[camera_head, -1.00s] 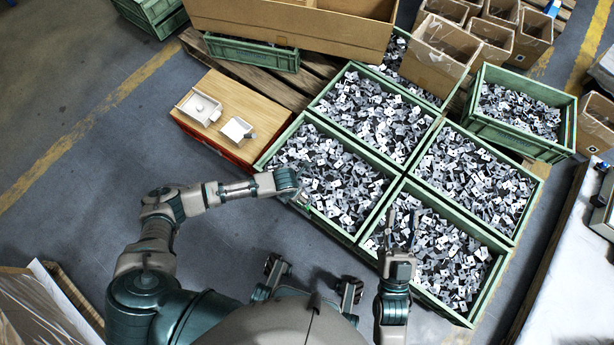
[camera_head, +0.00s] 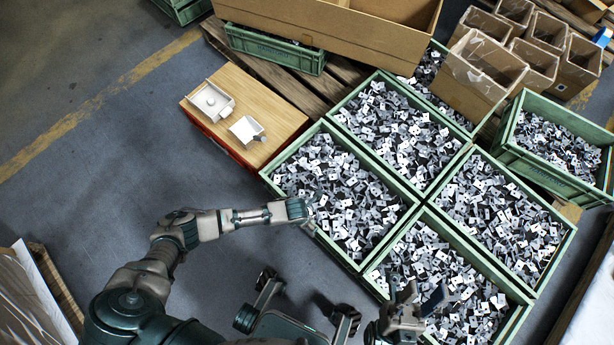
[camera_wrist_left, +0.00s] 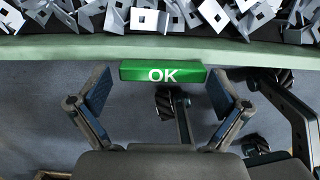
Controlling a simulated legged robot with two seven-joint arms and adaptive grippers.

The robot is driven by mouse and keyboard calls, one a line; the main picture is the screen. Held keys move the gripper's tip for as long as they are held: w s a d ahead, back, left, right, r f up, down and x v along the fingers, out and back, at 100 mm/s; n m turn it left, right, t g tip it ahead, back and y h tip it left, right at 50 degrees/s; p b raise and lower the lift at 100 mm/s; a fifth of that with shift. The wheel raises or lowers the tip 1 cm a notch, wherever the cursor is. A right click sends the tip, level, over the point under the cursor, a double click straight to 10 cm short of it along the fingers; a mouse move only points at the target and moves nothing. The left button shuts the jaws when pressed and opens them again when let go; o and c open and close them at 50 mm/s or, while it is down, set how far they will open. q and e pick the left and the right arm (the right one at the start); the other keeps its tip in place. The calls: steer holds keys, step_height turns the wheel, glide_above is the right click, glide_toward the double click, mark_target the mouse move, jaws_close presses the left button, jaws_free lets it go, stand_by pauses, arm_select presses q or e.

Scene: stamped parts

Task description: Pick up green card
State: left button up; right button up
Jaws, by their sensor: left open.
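The green card (camera_wrist_left: 162,72) with white "OK" lettering lies against the front rim of a green crate in the left wrist view. My left gripper (camera_wrist_left: 160,92) is open, with one finger on either side of the card and its palm below it. The fingers appear clear of the card. In the head view my left gripper (camera_head: 305,216) is at the near-left edge of the crate, and the card cannot be made out there. My right gripper (camera_head: 413,294) is open and empty above the near crate of parts.
Several green crates (camera_head: 322,128) full of stamped metal parts stand together. A wooden-topped box (camera_head: 262,95) with two white trays is at the left. Cardboard boxes (camera_head: 487,75) stand at the back. The floor at left is clear.

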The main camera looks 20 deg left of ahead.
arm_select(q)
steer(key=shift+f, duration=0.85)
steer(key=shift+w+d, duration=0.1)
steer(key=shift+d, duration=0.05)
steer(key=shift+d+r, duration=0.15)
steer(key=shift+r, duration=0.1)
steer(key=c, duration=0.7)
steer(key=shift+a+f, duration=0.1)
steer(key=shift+a, duration=0.1)
steer(key=shift+c, duration=0.8)
